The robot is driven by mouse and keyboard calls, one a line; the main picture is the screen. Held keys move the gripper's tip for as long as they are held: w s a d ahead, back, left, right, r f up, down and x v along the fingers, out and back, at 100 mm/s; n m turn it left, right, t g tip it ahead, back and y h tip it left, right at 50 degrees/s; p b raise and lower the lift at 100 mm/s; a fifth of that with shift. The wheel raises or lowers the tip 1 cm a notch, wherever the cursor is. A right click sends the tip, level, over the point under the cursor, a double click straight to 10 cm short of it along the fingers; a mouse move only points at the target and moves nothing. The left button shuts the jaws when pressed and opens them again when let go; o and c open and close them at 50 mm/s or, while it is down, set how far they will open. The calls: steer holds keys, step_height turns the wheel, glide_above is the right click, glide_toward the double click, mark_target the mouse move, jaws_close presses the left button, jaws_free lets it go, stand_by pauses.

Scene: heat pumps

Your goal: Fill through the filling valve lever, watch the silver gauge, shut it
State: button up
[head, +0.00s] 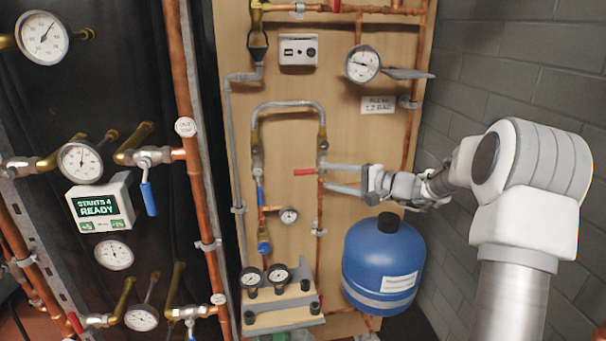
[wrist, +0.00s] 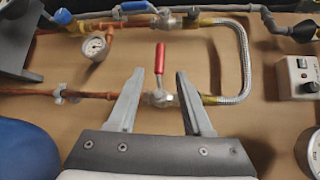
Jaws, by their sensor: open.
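The red valve lever (head: 304,172) sits on the copper pipe at the middle of the wooden board and points left, crosswise to its pipe. In the wrist view the red lever (wrist: 160,58) stands between my fingertips, with a gap on each side. My gripper (head: 326,177) is open around the valve and holds nothing. The silver gauge (head: 363,64) is higher on the board; its needle points left, but its numbers are too small to read. A part of it shows in the wrist view (wrist: 314,152).
A sign (head: 378,105) reading about 1.2 bar is below the silver gauge. A blue lever (head: 260,195) and small gauge (head: 289,216) are left of the red lever, near the braided hose (head: 290,105). A blue tank (head: 383,265) stands below my gripper.

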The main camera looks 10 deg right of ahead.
mark_target(307, 173)
steer(key=x, duration=0.9)
steer(key=shift+w+a, duration=0.1)
jaws_close()
steer(key=shift+f, duration=0.1)
stand_by(1.0)
